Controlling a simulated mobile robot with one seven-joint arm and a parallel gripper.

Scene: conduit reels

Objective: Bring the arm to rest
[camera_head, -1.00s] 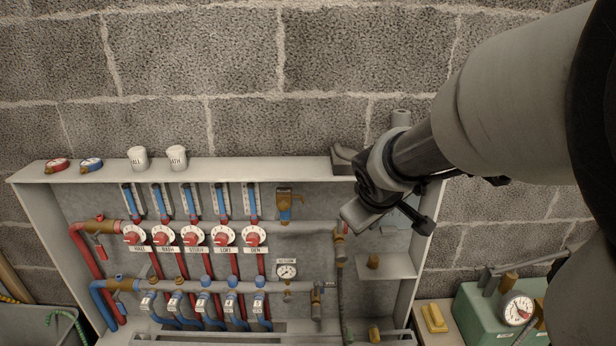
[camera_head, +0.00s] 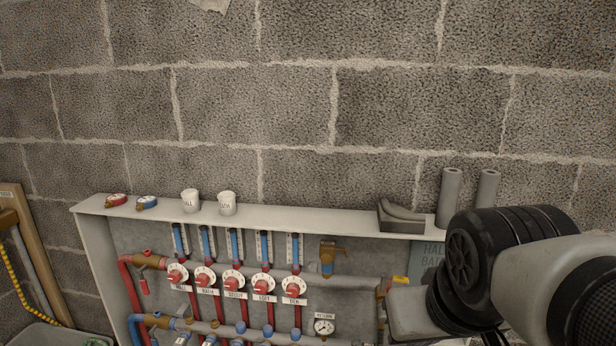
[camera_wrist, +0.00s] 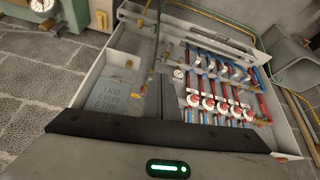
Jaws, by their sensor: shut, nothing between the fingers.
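My arm fills the lower right of the head view, its black and grey joint in front of the right side of the manifold cabinet (camera_head: 90,235). My gripper (camera_wrist: 160,130) shows as a dark bar and grey body across the bottom of the wrist view, with a green light on it. It is shut and holds nothing. In the head view, a light grey part of my arm's end covers the cabinet's right part. The wrist view looks at the cabinet (camera_wrist: 97,78) from above, appearing upside down.
Red dials (camera_head: 234,280) line the front. The block wall (camera_head: 300,100) is behind.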

